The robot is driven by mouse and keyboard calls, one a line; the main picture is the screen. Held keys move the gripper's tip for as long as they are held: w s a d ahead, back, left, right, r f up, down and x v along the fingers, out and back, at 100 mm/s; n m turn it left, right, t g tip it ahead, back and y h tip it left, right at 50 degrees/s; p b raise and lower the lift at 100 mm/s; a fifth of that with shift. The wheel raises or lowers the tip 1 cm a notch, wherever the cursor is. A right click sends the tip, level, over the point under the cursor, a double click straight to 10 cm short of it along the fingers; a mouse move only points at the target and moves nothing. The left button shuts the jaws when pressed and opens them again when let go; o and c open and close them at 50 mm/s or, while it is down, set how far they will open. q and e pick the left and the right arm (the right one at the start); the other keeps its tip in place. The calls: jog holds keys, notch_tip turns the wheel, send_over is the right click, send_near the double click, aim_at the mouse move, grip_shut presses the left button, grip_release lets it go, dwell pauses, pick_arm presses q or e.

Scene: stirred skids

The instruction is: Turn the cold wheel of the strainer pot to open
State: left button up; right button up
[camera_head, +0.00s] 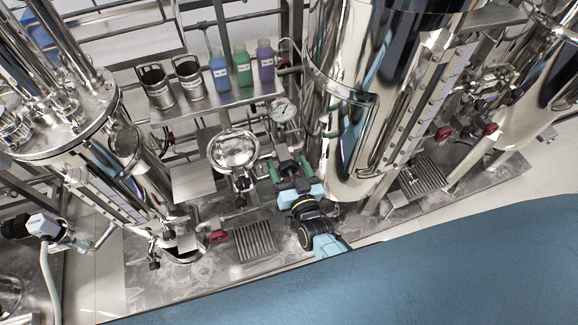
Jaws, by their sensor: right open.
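A round, shiny steel pot with a bright lid (236,150), which looks like the strainer pot, stands in the middle between two large steel vessels. Small dark fittings (241,184) sit below its front, but I cannot tell which one is the cold wheel. My right gripper (289,169) is just to the right of these fittings, with its green-tipped fingers apart and pointing away from me. I see nothing held between the fingers. Whether they touch anything is too small to tell. My left gripper is not in view.
A pressure gauge (283,110) stands just beyond my right gripper. A shelf (215,104) holds two steel cups and blue, green and purple bottles. Large vessels (352,150) crowd both sides. A red handle (218,236) sits beside a floor grate (254,242) in front.

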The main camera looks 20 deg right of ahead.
jog(key=s+p, duration=0.2)
jog(key=s, duration=0.4)
jog(key=shift+s+d+r+p, duration=0.1)
jog(key=shift+s+r+p, duration=0.1)
jog(key=shift+p, duration=0.15)
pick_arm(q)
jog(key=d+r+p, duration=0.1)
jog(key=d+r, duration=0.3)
pick_arm(e)
jog(key=s, duration=0.7)
jog(key=shift+d+f, duration=0.15)
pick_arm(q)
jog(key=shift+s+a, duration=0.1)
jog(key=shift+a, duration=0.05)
pick_arm(e)
jog(key=shift+f, duration=0.15)
